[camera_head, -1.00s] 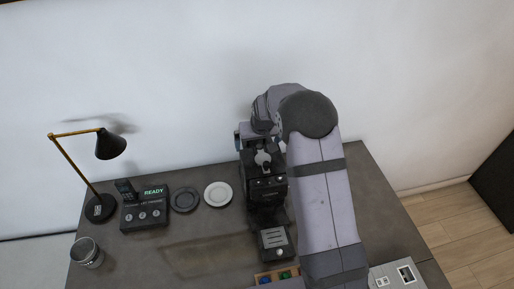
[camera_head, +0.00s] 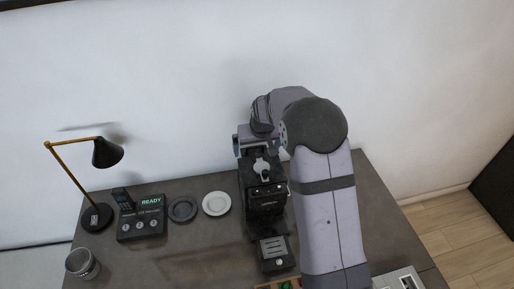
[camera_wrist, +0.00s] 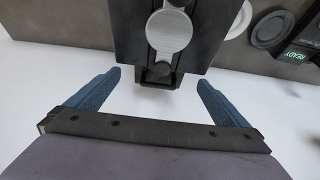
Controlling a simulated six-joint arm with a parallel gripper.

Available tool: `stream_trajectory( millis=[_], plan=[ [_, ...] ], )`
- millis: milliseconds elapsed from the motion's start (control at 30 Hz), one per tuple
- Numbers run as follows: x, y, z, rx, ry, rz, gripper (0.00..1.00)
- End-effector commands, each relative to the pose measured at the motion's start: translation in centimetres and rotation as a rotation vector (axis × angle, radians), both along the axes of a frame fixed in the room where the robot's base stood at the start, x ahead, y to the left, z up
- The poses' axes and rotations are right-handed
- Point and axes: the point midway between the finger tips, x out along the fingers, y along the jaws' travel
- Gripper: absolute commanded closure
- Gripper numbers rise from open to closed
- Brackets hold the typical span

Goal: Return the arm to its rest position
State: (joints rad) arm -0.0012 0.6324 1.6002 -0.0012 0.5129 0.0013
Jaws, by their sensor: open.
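My arm (camera_head: 325,215) reaches over the right part of the dark vanity top and bends at the far end near the wall. My gripper shows in the wrist view (camera_wrist: 158,88) with its two blue fingers wide apart and nothing between them. The black coffee machine (camera_head: 265,200) stands upright just beyond the fingertips in the wrist view, with a round silver cap (camera_wrist: 169,30) on its top.
To the left are a white saucer (camera_head: 216,203), a dark saucer (camera_head: 182,209), a phone console (camera_head: 142,222) reading READY, a black and gold lamp (camera_head: 107,153) and a metal cup (camera_head: 82,264). A box with colored items (camera_head: 285,284) and a light panel (camera_head: 402,279) lie at the front.

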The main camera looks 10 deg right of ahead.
Motion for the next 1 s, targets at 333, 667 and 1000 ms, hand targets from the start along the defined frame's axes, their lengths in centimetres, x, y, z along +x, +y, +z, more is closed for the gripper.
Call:
stream_trajectory(
  millis=[333,667,1000],
  plan=[
    [0.0,-0.4,0.5,-0.005,-0.003,0.004,0.00],
    [-5.6,-1.1,2.2,-0.016,0.059,0.020,0.00],
    [-22.4,-0.3,2.7,-0.005,0.260,0.008,0.00]
  ],
)
